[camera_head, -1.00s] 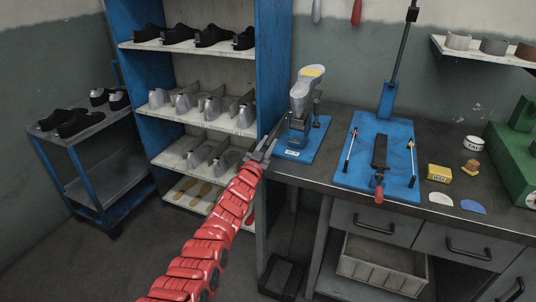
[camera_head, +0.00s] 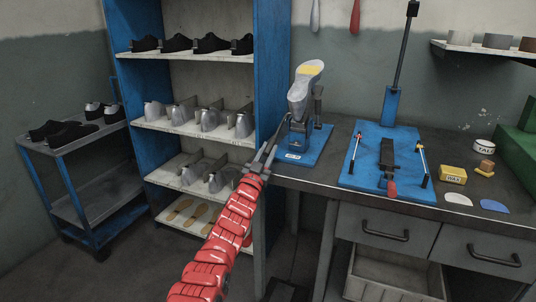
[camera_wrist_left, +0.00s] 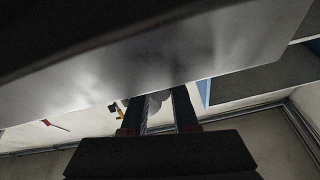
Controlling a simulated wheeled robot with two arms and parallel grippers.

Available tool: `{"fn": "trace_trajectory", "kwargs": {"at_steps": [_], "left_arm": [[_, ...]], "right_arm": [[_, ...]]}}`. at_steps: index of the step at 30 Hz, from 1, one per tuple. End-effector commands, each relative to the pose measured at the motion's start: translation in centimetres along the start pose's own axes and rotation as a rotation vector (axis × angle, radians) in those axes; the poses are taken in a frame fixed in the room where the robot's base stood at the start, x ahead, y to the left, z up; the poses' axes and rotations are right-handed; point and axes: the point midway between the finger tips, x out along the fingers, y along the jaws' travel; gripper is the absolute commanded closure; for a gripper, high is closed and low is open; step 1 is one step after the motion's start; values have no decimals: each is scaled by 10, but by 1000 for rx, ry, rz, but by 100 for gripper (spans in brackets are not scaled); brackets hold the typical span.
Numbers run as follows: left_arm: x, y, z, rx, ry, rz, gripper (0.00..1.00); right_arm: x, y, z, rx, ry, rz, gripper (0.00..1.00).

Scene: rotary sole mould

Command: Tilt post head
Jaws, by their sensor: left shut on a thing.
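The post head (camera_head: 304,88) is a grey foot-shaped form with a yellow patch on top, leaning with its upper end to the right. It sits on a grey metal post with side brackets, fixed to a blue base plate (camera_head: 312,148) at the bench's left end. My left gripper (camera_head: 268,152) is at the lower left of the post, shut on what looks like the post's thin grey lever (camera_head: 282,130). The exact grip is too small to tell. In the wrist view the dark fingers (camera_wrist_left: 158,112) have something grey between them. My right gripper is not in view.
A blue board (camera_head: 375,180) with a red-handled tool and two thin rods lies right of the post. A wax box (camera_head: 453,174) and a tin (camera_head: 484,146) stand farther right. A blue-sided shelf (camera_head: 272,70) with shoes and forms stands left of the bench.

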Motion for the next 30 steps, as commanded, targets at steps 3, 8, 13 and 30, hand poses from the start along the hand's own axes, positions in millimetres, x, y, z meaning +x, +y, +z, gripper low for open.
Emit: {"fn": "trace_trajectory", "kwargs": {"at_steps": [3,8,13,30], "left_arm": [[-2,0,5,-1,-10,0,67],[-1,0,3,0,-6,0,43],[-1,0,2,0,-4,0,43],[-43,-2,-1,-3,-7,-2,43]], "right_arm": [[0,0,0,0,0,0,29],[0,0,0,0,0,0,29],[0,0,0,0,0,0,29],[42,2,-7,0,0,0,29]]}}
